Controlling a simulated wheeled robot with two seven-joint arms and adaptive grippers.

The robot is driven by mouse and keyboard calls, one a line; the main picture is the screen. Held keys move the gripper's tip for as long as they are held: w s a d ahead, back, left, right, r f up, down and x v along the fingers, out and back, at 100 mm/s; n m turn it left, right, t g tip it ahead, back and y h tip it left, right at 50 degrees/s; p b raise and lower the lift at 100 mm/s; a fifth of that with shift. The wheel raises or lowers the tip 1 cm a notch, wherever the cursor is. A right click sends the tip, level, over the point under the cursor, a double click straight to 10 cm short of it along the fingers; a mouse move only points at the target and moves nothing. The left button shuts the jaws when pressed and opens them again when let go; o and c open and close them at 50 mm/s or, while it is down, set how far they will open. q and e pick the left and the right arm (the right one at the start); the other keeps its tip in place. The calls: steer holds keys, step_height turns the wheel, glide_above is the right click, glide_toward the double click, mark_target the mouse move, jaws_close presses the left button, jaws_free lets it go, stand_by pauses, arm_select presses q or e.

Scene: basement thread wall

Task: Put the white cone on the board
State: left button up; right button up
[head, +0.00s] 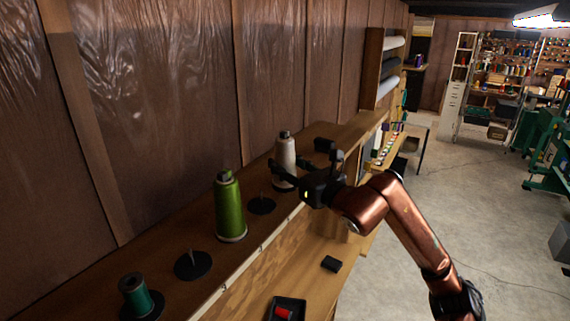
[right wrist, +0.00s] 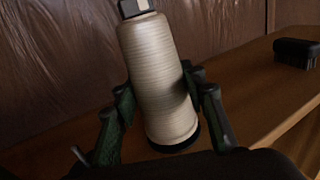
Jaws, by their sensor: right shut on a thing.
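The white cone (head: 286,153) of thread, with a dark top, is at the far part of the long wooden shelf in the head view. My right gripper (head: 297,176) is shut on it. In the right wrist view the white cone (right wrist: 155,70) leans slightly in the picture between the two dark fingers of my right gripper (right wrist: 160,95). Its black base shows below. I cannot tell whether the base touches the wood. A light wooden board surface (head: 262,272) lies at the front, below the shelf's edge. My left gripper is not in view.
A green cone (head: 229,207), a teal spool (head: 136,297) and two empty black spindle discs (head: 193,266) (head: 262,205) stand along the shelf. A black brush-like block (right wrist: 297,52) is beyond the cone. A small black block (head: 331,264) and a black tray (head: 287,310) lie lower down.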

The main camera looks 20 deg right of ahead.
steer(key=shift+f, duration=0.15)
steer(key=o, duration=1.3)
